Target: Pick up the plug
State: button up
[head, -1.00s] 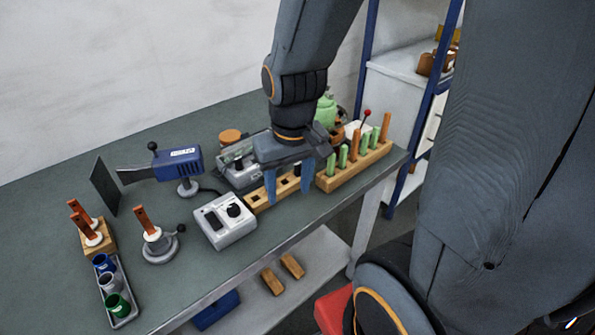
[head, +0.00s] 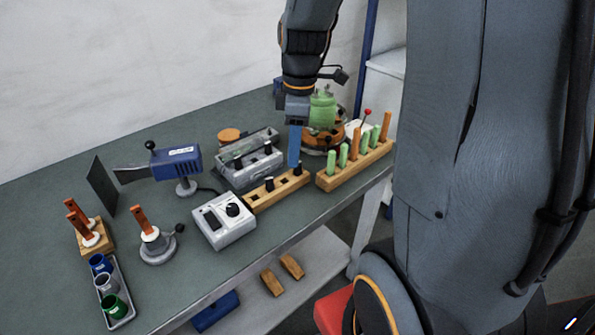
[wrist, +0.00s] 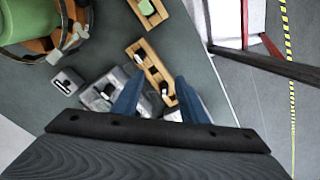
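Two small black plug-like pieces stand in the short wooden rack (head: 262,201). One is at its middle (head: 270,184), the other at its right end (head: 298,173). Two similar black pieces (head: 238,162) sit in the grey fixture (head: 232,180) behind it. I cannot tell which one the task means. My gripper (head: 294,165) points down over the right part of the rack, its blue fingers overlapping in the head view. In the wrist view my gripper (wrist: 156,80) has its fingers apart, with a black piece (wrist: 164,89) visible between them and nothing held.
A longer rack (head: 330,184) with green and orange sticks stands to the right, and a green-topped device (head: 322,108) behind. A grey switch box (head: 224,222) is left of the short rack. The table's front edge (head: 290,242) is close.

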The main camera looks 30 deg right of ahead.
aim_at(298, 171)
jog(key=w+d+n, duration=0.1)
jog(key=n, duration=0.1)
jog(key=w+d+n, duration=0.1)
jog(key=n, duration=0.1)
jog(key=w+d+n, duration=0.1)
jog(key=n, duration=0.1)
jog(key=shift+w+d+r+y, duration=0.1)
jog(key=shift+w+r+y, duration=0.2)
jog(key=shift+w, duration=0.05)
jog(key=shift+s+f+p, duration=0.1)
jog(key=shift+f+p, duration=1.05)
jog(key=shift+f, duration=2.7)
grip_shut()
